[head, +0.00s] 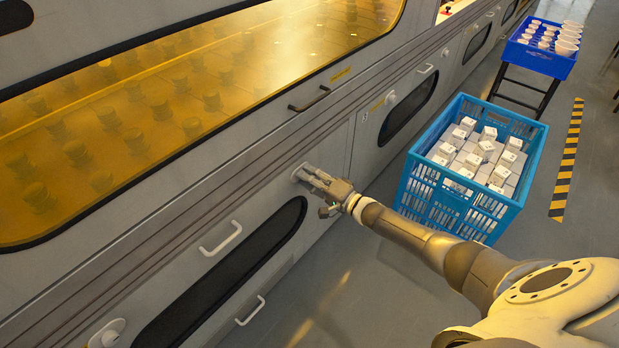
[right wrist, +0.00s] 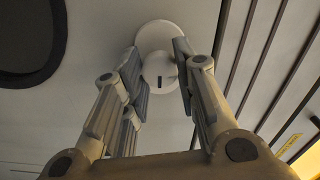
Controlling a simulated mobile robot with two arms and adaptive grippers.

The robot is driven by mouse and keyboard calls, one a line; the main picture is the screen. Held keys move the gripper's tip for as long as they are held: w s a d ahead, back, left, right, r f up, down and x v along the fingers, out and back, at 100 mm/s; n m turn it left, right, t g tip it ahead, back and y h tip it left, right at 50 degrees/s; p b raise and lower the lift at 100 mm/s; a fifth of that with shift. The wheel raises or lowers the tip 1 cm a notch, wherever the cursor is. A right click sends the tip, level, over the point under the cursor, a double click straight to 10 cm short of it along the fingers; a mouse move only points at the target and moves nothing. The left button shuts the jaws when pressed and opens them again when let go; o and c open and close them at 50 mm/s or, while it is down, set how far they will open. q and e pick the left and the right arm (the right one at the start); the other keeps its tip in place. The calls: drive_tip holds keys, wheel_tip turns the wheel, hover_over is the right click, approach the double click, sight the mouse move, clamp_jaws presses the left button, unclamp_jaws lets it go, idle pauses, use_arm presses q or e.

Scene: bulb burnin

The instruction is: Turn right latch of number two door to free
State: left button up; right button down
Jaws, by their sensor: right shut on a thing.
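A grey door (head: 190,262) with a long dark window is in the lower part of the machine in the head view. Its right latch (head: 297,171) is a pale round knob at the door's upper right end, partly hidden by my right gripper (head: 315,180). In the right wrist view, the white knob (right wrist: 159,72) with a short dark mark sits between the fingers of my right gripper (right wrist: 160,80), which is shut on it. A left latch (head: 107,333) shows at the door's other end. My left gripper is out of view.
The door has two white bar handles (head: 220,240) (head: 250,311). Farther back is a stand with a blue tray (head: 560,66) of white cups. Floor by the striped tape (head: 566,160) is clear.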

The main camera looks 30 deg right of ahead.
drive_tip(key=c, duration=1.1)
unclamp_jaws()
drive_tip(key=shift+s, duration=0.1)
drive_tip(key=v, duration=1.2)
